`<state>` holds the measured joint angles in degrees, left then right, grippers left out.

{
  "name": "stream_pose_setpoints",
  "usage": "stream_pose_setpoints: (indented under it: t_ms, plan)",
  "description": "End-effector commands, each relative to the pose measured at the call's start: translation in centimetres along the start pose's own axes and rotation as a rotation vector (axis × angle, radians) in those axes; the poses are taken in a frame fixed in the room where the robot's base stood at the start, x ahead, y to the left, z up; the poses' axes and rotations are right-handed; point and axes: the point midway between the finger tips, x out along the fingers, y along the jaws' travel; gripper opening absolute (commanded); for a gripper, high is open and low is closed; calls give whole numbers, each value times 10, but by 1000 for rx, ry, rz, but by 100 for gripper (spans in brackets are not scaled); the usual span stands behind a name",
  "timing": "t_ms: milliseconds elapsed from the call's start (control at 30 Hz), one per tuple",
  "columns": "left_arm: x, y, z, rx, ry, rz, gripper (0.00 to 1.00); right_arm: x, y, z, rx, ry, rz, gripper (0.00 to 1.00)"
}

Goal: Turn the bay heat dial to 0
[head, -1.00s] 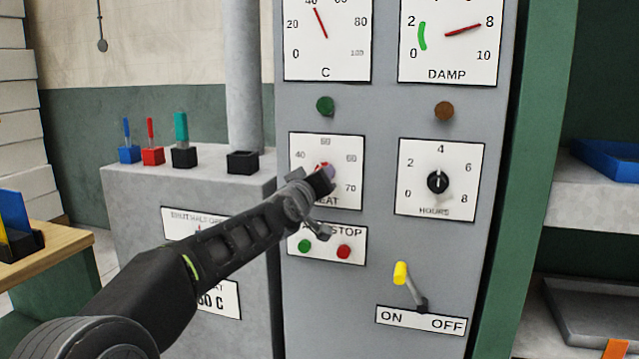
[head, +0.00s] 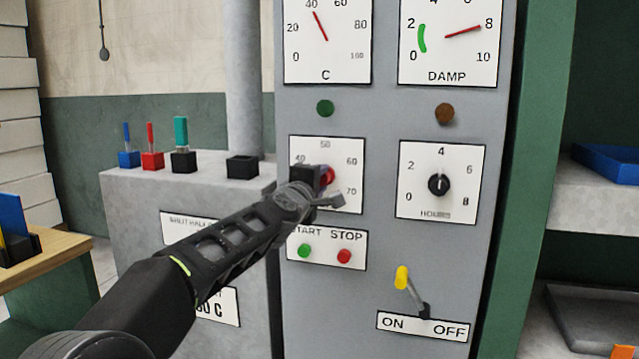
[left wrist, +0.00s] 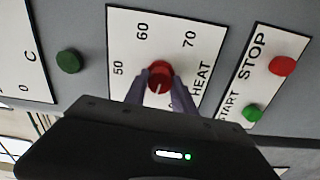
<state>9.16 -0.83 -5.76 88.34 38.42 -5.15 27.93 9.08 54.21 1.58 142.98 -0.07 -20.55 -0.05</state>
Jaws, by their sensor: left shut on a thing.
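The heat dial is a red knob (head: 328,176) on a white plate (head: 347,145) marked 40, 50, 60 and 70. In the left wrist view the knob (left wrist: 159,76) sits between the two fingers of my left gripper (left wrist: 158,90), which is shut on it. A pale mark on the knob points toward the bottom of that picture; the scale there is hidden by my gripper. In the head view my left gripper (head: 318,188) covers the plate's lower left. My right gripper is in neither view.
Green START (head: 304,250) and red STOP (head: 344,256) buttons lie just below the dial. A black HOURS knob (head: 438,185) is to the right. A yellow-tipped lever (head: 402,277) sticks out lower right. A grey cabinet (head: 130,200) stands at left.

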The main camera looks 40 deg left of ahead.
Motion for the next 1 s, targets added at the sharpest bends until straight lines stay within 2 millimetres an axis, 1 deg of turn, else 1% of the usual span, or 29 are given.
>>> stream_pose_setpoints:
  t_ms: [400, 600, 800, 1000]
  plan:
    - [0, -2, 1, -391, -1, -3, 0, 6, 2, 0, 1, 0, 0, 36]
    - [0, -2, 1, -540, -1, -3, 0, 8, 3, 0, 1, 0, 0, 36]
    - [0, -2, 0, -636, 0, -3, 0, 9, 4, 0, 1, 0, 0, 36]
    - [0, -2, 0, -676, 0, -3, 0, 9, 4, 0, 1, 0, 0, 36]
